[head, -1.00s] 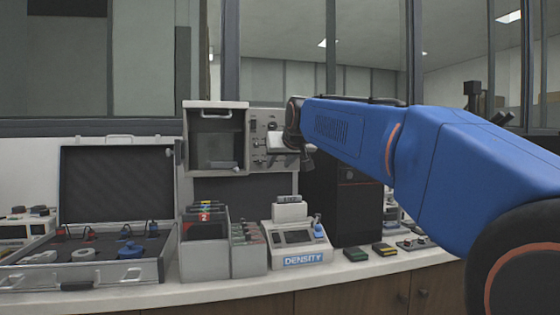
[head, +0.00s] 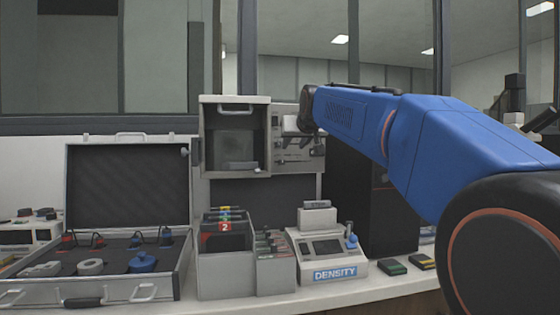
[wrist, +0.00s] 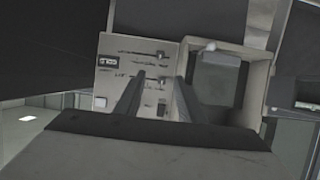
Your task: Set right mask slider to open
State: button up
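A pale control panel (head: 312,160) is fixed to the right of a grey open-fronted box (head: 235,135). The panel (wrist: 112,78) also shows in the wrist view, seemingly upside down, with dark horizontal slots and small dark knobs (wrist: 162,55). Its labels are too small to read, so I cannot tell which is the right mask slider or how it is set. My gripper (wrist: 160,76) has its two dark fingers apart, with the panel seen between them and nothing held. In the head view my gripper (head: 296,128) covers the panel's upper part; contact is not visible.
The box (wrist: 255,75) lies beside the right finger in the wrist view. A dark cabinet (head: 390,215) stands right of the panel.

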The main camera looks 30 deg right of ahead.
aim_at(283, 161)
jog(key=x, duration=1.7)
jog(key=shift+f, duration=0.1)
grip_shut()
